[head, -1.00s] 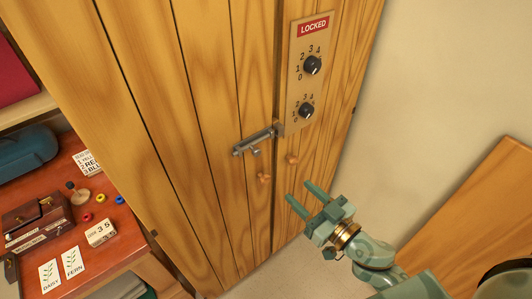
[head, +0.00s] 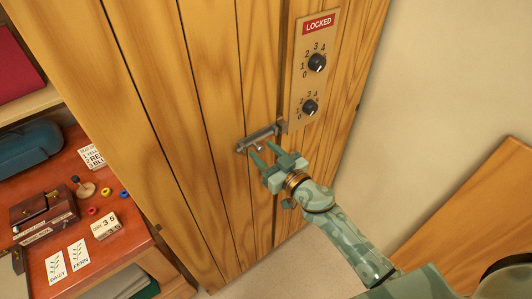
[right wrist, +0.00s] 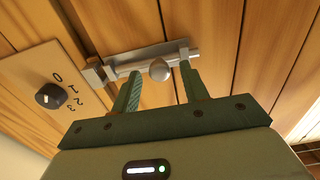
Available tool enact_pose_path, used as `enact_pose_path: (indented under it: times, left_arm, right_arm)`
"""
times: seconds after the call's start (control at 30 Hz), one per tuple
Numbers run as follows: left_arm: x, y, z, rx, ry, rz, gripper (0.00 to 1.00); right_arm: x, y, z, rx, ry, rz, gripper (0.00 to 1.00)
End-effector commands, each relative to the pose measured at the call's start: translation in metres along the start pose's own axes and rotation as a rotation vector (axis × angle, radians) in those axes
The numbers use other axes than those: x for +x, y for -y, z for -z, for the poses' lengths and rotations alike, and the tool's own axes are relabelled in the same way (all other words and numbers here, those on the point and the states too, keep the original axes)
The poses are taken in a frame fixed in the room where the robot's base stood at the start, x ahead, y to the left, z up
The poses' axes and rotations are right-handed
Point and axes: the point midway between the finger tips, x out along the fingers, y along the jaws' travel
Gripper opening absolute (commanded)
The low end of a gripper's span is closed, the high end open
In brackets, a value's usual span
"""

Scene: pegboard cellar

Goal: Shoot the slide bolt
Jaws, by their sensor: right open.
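The grey metal slide bolt (head: 250,141) is mounted across the wooden cabinet doors, beside the seam. Its round knob (right wrist: 160,70) sticks out from the bar in the right wrist view. My right gripper (head: 262,149) is open at the bolt, fingers pointing at the door. In the right wrist view, the open right gripper (right wrist: 160,76) has one finger on each side of the knob, with visible gaps. Whether the bar's end sits in the keeper (head: 281,127) is hard to tell. My left gripper is not in view.
A panel (head: 304,85) with a red LOCKED sign (head: 319,23) and two black dials (head: 317,62) (head: 310,107) is on the right door. A red-brown desk (head: 115,250) with cards and small objects stands at left. A wooden board (head: 480,220) is at right.

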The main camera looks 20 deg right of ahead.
Motion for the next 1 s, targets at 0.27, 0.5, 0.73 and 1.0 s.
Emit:
enact_pose_path:
  times: [0.27, 0.5, 0.73, 1.0]
  left_arm:
    - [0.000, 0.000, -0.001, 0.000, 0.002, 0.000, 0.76]
    - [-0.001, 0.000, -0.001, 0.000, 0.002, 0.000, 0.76]
    - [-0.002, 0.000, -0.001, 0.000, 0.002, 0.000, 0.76]
    - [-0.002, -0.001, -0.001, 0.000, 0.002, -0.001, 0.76]
  right_arm:
    - [0.000, 0.000, 0.000, 0.000, 0.000, 0.000, 0.00]
    - [0.000, -0.021, 0.000, -0.004, 0.003, 0.000, 0.00]
    - [-0.001, -0.049, 0.000, -0.003, 0.000, -0.002, 0.00]
    - [-0.001, -0.051, 0.001, -0.003, -0.001, -0.005, 0.00]
